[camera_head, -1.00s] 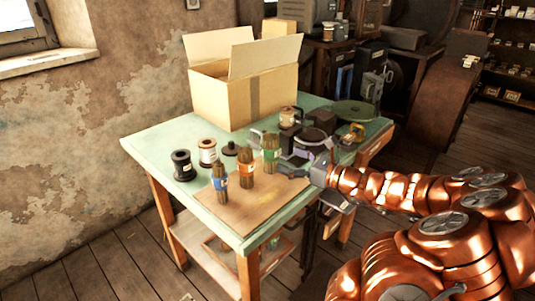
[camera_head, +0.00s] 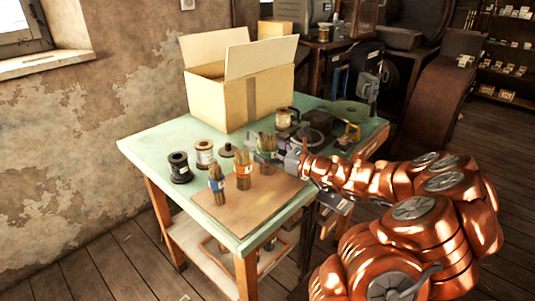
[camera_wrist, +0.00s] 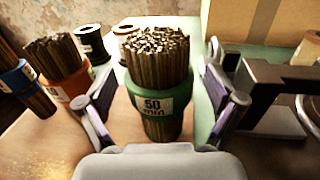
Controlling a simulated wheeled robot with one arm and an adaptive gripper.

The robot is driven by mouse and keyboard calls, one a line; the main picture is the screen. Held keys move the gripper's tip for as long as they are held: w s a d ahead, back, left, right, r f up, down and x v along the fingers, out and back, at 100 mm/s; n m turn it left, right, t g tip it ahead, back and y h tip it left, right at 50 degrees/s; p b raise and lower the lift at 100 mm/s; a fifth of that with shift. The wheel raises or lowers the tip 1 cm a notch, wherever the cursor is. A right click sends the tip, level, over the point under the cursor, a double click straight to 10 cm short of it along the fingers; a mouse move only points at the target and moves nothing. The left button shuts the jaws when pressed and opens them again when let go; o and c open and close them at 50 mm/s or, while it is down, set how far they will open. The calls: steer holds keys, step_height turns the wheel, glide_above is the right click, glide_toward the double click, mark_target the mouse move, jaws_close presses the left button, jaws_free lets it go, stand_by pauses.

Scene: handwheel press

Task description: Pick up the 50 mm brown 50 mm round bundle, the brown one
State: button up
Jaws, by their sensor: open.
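A brown bundle of thin rods with a green band marked "50 mm" (camera_wrist: 166,98) stands upright in the middle of the wrist view. It also shows in the head view (camera_head: 267,143), partly hidden by my gripper (camera_head: 268,156). My gripper is open, with one finger on each side of the bundle in the wrist view (camera_wrist: 165,105). A gap shows beside each finger. Two similar brown bundles stand to the left, one with an orange band (camera_head: 243,170) and one with a blue band (camera_head: 216,185).
The bundles stand on a brown board (camera_head: 252,203) on the green table (camera_head: 150,146). Spools (camera_head: 180,168) stand behind them, and an open cardboard box (camera_head: 240,98) is at the back. Dark metal parts (camera_head: 308,141) lie right of the green-banded bundle.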

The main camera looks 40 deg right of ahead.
steer(key=shift+w, duration=0.15)
steer(key=shift+c, duration=0.2)
steer(key=c, duration=1.3)
